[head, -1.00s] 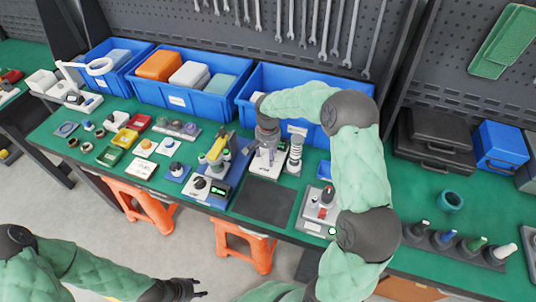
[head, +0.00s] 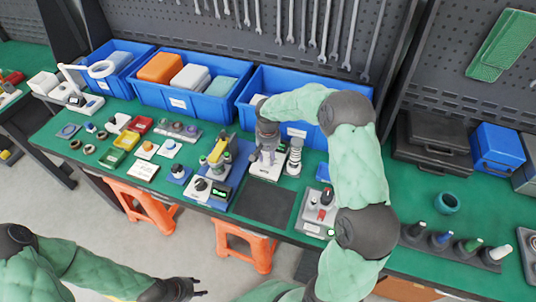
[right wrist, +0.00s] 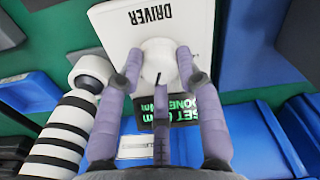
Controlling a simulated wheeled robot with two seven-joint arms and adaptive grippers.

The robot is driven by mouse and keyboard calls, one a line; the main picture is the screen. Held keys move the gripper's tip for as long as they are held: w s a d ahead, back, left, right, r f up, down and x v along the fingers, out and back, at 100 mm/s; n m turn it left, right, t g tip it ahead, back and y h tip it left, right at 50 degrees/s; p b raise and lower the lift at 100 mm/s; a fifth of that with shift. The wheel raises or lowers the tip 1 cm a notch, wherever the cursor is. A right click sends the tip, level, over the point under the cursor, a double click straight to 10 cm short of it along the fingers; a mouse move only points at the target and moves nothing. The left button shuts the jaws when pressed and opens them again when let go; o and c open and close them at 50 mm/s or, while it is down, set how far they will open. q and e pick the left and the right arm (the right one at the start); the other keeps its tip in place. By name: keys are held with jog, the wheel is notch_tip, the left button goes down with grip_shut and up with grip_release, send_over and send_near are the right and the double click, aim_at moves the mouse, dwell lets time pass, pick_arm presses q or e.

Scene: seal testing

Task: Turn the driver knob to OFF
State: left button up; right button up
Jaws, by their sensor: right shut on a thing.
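The driver unit is a white box (right wrist: 113,25) marked DRIVER, seen upside down in the right wrist view. It has a round white knob (right wrist: 157,57) with a dark pointer line and a black display with green text (right wrist: 178,108). My right gripper (right wrist: 157,62) is shut on the knob, one finger on each side. In the head view the driver unit (head: 262,172) stands on the bench, partly hidden by my right gripper (head: 267,152). Which printed position the pointer faces cannot be read. My left gripper (head: 193,290) is empty and open, low in front of the bench.
A striped post (head: 294,156) stands beside the driver unit and shows in the wrist view (right wrist: 68,125). A unit with a yellow handle (head: 218,152) stands left. Blue bins (head: 180,97) line the back. A dark mat (head: 264,202) lies bare in front.

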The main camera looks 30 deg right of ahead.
aim_at(268, 158)
jog(key=n+p, duration=0.3)
jog(key=n, duration=0.3)
jog(key=shift+r, duration=0.1)
jog(key=n+p, duration=0.2)
jog(key=n, duration=0.4)
jog(key=shift+n, duration=0.4)
jog(key=o, duration=1.2)
jog(key=shift+c, duration=0.2)
notch_tip(268, 158, up, 12)
